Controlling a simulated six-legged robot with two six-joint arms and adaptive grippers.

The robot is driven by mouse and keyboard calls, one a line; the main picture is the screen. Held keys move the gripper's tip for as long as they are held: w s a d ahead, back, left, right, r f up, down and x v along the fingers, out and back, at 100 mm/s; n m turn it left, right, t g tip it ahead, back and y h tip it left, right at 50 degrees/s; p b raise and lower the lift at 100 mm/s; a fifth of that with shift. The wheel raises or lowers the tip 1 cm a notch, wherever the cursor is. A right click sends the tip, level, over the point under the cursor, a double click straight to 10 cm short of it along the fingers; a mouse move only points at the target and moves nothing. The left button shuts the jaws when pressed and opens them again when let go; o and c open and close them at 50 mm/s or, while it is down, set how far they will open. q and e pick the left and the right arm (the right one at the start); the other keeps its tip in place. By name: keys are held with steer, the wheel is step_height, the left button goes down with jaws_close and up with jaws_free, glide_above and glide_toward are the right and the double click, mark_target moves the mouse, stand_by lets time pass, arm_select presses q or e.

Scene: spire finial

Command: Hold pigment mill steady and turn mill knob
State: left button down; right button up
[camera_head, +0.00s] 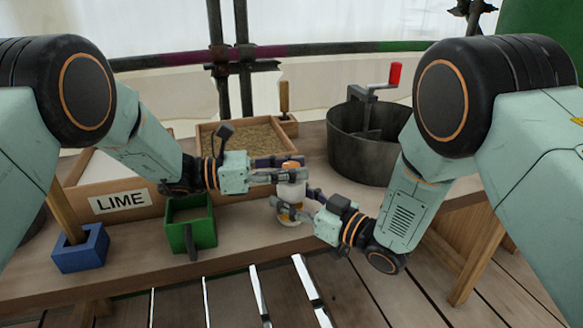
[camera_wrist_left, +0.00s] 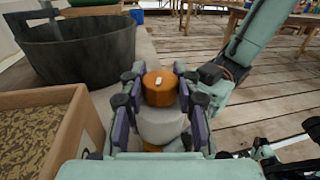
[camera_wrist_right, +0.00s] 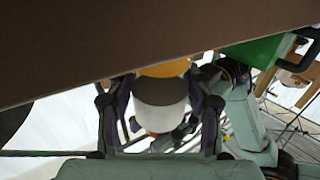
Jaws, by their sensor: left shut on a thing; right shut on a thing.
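The pigment mill (camera_head: 291,190) stands upright near the table's front edge, with a white body and an ochre band low down. Its orange mill knob (camera_head: 291,165) is on top; in the left wrist view the knob (camera_wrist_left: 160,88) shows a small pale mark. My left gripper (camera_head: 290,176) comes in from the left and is shut at the knob's level; the exact contact line is hidden. My right gripper (camera_head: 300,203) is shut around the body below it. In the right wrist view the white body (camera_wrist_right: 160,105) sits between the right fingers.
A green box (camera_head: 190,228) and a blue block (camera_head: 80,250) stand to the left, by the LIME box (camera_head: 120,202). A tray of grain (camera_head: 245,137) lies behind. A dark tub (camera_head: 360,145) with a red-handled crank (camera_head: 394,75) stands behind right. Both arms are close together.

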mark_target(291, 164)
arm_select(q)
steer(key=c, duration=0.9)
jaws_free()
steer(key=shift+c, duration=0.2)
steer(key=shift+r, duration=0.15)
step_height(291, 164, up, 10)
steer(key=shift+f, duration=0.1)
